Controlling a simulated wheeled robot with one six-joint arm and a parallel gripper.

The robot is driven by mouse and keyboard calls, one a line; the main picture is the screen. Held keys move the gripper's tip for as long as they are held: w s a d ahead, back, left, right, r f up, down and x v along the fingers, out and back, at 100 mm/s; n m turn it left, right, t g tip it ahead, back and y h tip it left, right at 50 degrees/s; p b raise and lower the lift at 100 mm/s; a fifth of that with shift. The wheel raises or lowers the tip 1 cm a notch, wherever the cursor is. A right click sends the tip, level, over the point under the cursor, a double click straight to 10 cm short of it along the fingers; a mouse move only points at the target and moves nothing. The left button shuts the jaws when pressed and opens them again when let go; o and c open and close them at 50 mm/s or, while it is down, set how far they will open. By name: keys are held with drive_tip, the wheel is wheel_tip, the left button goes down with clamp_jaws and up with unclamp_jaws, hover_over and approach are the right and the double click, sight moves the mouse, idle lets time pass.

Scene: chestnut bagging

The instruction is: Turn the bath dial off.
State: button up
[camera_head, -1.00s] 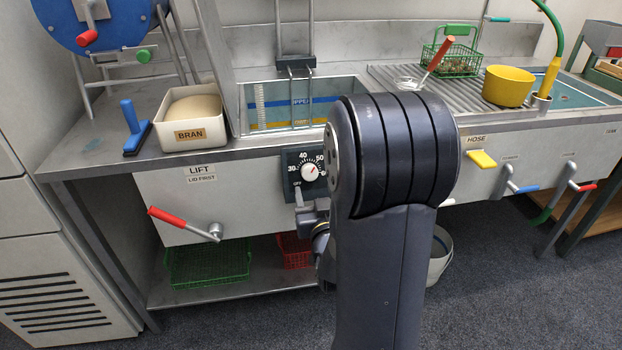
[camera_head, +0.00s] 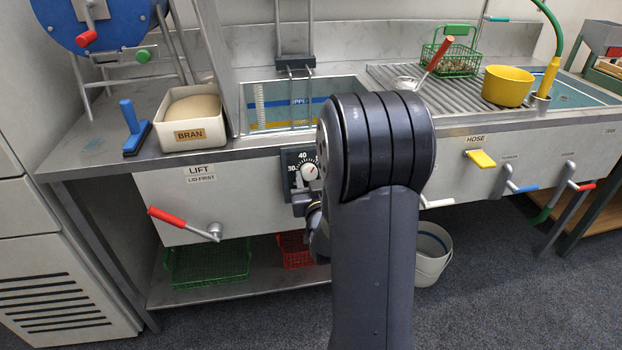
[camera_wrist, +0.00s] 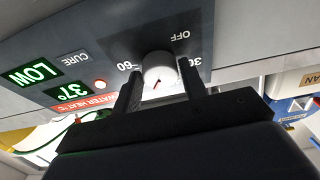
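The bath dial (camera_head: 309,173) is a white round knob with a red pointer mark, on a dark plate on the front of the steel bench. In the wrist view the dial (camera_wrist: 160,70) appears upside down, with OFF, 30 and 60 readable around it. Its red mark points away from OFF, towards the hidden part of the scale. My gripper (camera_wrist: 161,82) has its two dark fingers apart, one on each side of the knob, with what look like small gaps. Contact is unclear. In the head view my gripper (camera_head: 308,192) is at the plate's lower part, mostly behind my arm.
Green displays reading LOW and 37° (camera_wrist: 72,92) sit beside the dial. A red-handled lift crank (camera_head: 180,222) projects to the left. Yellow (camera_head: 481,159) and blue (camera_head: 520,188) levers project to the right. The bath (camera_head: 290,110) opens above; a white bucket (camera_head: 432,255) stands below right.

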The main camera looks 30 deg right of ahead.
drive_tip(key=c, duration=0.5)
drive_tip(key=shift+c, duration=0.2)
